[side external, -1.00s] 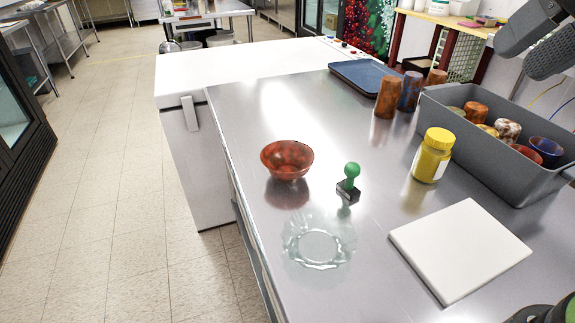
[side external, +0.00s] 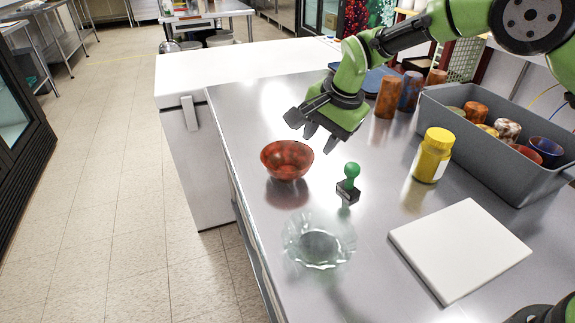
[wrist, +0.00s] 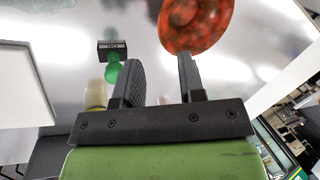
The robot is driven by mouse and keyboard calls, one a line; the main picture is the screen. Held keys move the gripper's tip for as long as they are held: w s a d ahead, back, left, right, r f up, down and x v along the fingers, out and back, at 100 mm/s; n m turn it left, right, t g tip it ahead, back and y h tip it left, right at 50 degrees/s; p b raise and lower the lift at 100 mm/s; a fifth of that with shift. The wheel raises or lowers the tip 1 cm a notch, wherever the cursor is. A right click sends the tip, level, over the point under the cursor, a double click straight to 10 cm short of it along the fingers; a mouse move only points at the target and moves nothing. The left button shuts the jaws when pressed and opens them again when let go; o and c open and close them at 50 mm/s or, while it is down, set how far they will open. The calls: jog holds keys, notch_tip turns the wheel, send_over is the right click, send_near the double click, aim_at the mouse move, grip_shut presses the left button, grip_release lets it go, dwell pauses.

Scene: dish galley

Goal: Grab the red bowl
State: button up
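The red bowl (side external: 287,160) stands upright on the steel counter, near its left edge. It also shows in the wrist view (wrist: 196,24), just beyond my fingertips at the top. My gripper (side external: 308,127) hangs above and a little behind the bowl in the side view, apart from it. In the wrist view the two fingers (wrist: 160,75) are spread with an empty gap between them, and the bowl lies ahead of the right finger.
A stamp with a green knob (side external: 348,182) stands right of the bowl. A clear glass dish (side external: 319,241) lies in front. A yellow jar (side external: 432,156), a white board (side external: 460,249) and a grey bin (side external: 470,140) with several cups are on the right. A blue tray (side external: 345,70) lies behind.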

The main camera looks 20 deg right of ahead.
jog(key=x, duration=0.8)
jog(key=shift+w+d, duration=0.2)
jog(key=shift+d, duration=0.15)
jog(key=shift+c, duration=0.5)
grip_shut()
